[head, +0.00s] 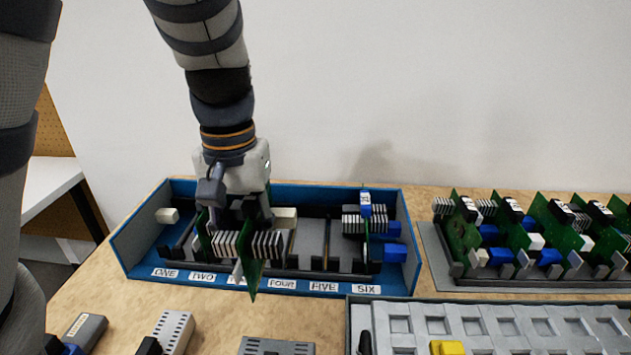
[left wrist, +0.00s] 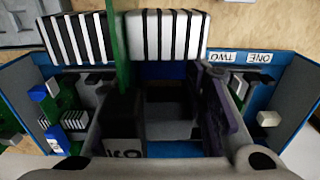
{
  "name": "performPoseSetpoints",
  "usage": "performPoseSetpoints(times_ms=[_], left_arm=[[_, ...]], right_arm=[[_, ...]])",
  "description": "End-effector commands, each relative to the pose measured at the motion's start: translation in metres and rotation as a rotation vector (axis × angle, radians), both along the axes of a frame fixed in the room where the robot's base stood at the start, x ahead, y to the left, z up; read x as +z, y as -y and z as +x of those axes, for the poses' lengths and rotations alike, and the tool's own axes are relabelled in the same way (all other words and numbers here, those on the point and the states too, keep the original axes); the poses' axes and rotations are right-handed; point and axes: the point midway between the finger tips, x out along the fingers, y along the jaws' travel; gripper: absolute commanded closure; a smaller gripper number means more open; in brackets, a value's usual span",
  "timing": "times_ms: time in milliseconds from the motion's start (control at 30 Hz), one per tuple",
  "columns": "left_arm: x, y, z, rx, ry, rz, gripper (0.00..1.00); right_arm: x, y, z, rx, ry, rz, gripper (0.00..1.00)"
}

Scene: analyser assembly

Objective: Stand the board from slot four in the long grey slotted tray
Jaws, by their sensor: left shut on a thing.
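My left gripper (head: 238,208) is over the left half of the blue box and shut on a green board (head: 251,272) with black-and-white striped blocks. The held board stands edge-on, its lower corner overlapping the box's front wall just left of the FOUR label. In the left wrist view, the board (left wrist: 119,38) shows between the striped blocks, with the gripper (left wrist: 168,115) around its inner part. How far it is clear of the slots is hidden. The long grey slotted tray (head: 432,262) is at the right, holding several upright green boards. My right gripper is out of view.
The blue box (head: 410,243) has labels ONE to SIX. Another board (head: 365,235) stands near SIX. Green also shows near TWO, partly hidden. A grey compartment tray (head: 480,302) with a yellow piece (head: 447,347) and several grey modules (head: 173,330) lie in front. A wall is behind.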

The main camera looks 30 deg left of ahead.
Motion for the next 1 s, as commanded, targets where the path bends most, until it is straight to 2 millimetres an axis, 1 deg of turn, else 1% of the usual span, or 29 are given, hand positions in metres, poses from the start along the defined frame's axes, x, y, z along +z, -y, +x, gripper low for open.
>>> performPoseSetpoints(times_ms=[1000], left_arm=[[-0.015, 0.000, 0.000, 0.000, 0.000, 0.000, 0.91]], right_arm=[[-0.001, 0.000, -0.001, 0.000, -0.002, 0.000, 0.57]])
